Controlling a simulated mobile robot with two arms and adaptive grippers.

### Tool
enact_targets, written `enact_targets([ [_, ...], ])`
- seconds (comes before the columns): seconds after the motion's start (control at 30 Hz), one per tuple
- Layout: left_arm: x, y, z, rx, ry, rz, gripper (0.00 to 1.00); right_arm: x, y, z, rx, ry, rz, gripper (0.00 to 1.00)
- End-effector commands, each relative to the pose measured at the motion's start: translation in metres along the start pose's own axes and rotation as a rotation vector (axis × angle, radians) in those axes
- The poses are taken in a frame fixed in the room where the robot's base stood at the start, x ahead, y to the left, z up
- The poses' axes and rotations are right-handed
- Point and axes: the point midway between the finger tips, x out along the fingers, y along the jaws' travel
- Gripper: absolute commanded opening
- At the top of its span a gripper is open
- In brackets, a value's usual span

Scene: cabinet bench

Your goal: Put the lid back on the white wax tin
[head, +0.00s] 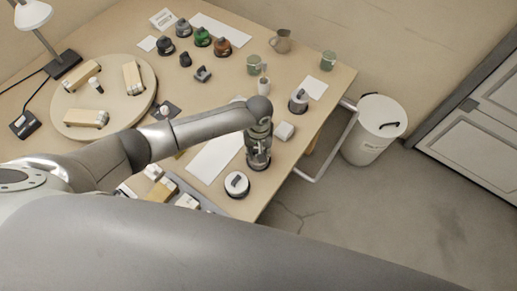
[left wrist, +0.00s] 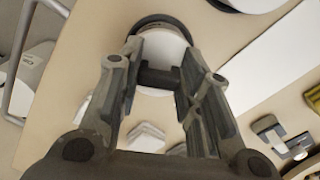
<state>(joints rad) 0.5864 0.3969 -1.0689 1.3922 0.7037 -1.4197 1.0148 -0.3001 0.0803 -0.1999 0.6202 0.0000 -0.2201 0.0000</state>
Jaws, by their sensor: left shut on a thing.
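My left gripper (head: 258,163) is above the table near its right front edge. In the left wrist view its fingers (left wrist: 158,78) are shut on a dark handle bar. Below the bar is a white round top (left wrist: 160,48) with a dark rim. The fingers hide much of it, so I cannot tell whether it is the lid alone or a lid seated on a tin. A second white round tin (head: 237,185) with a dark rim and dark handle stands just left and in front of the gripper. My right gripper is not in view.
A grey-white handled tin (head: 298,101) stands behind the gripper. White paper (head: 215,156) lies to the left. Wooden blocks sit on a round board (head: 105,72). A white bin (head: 373,130) stands beyond the rail.

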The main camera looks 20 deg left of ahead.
Motion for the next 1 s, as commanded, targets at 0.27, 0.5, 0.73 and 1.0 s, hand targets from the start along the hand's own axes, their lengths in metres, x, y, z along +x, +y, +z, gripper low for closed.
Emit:
enact_targets([
  [0.27, 0.0002, 0.0001, -0.0001, 0.001, 0.001, 0.000, 0.20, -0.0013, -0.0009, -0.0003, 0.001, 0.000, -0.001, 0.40],
  [0.5, 0.0001, 0.0000, -0.0001, 0.001, 0.001, 0.000, 0.41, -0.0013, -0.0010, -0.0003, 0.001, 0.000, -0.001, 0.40],
  [0.73, 0.0000, -0.0001, -0.0002, 0.001, 0.001, 0.000, 0.58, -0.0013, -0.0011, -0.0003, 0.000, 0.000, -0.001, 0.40],
  [1.0, 0.0001, -0.0001, -0.0002, 0.001, 0.001, 0.000, 0.75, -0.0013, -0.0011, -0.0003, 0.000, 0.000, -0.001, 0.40],
])
